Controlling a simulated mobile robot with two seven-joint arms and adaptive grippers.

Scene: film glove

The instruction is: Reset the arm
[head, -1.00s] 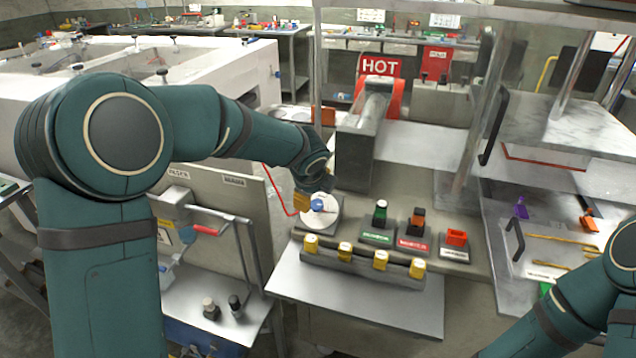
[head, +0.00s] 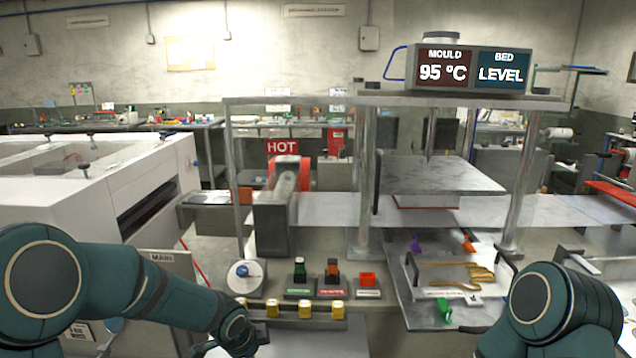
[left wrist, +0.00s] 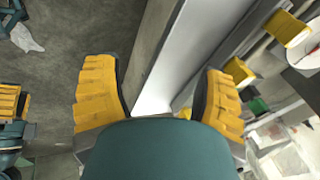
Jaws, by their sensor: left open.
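My left arm comes in from the left in the head view, with its gripper (head: 240,345) low in the picture, in front of the row of yellow blocks. In the left wrist view the left gripper (left wrist: 160,105) has its two yellow-padded fingers spread wide apart with nothing between them. Past the fingers lie the grey floor and the edge of a pale shelf (left wrist: 165,60). My right arm shows at the lower right of the head view; its gripper is out of the picture.
Behind are a HOT sign (head: 282,147) and a press display (head: 471,69) reading 95 °C and LEVEL.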

